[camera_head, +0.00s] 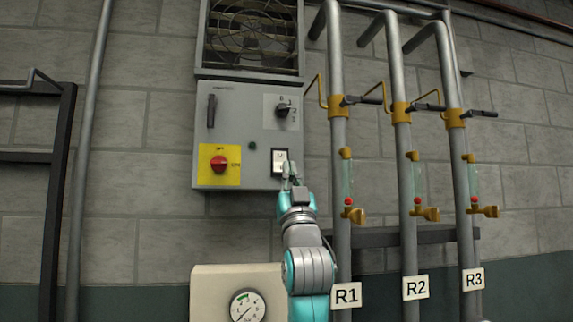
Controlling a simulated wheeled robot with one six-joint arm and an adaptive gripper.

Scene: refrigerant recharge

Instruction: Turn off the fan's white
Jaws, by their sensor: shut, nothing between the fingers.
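The fan (251,34) sits behind a grille at the top of the grey control box (230,111). A white rocker switch (279,156) in a dark frame is at the lower right of the box front. My gripper (288,170) is shut and empty, with its fingertips at the lower part of the white switch. The fingers cover part of the switch. I cannot tell whether they touch it, nor which way the rocker is set.
The box also bears a red knob (219,163) on a yellow plate, a black selector knob (283,111), a dark handle (211,111) and a small green light (253,146). Pipes with yellow valves, labelled R1 (346,295), R2 (416,288) and R3 (473,279), stand close to the right. A gauge (248,307) is below.

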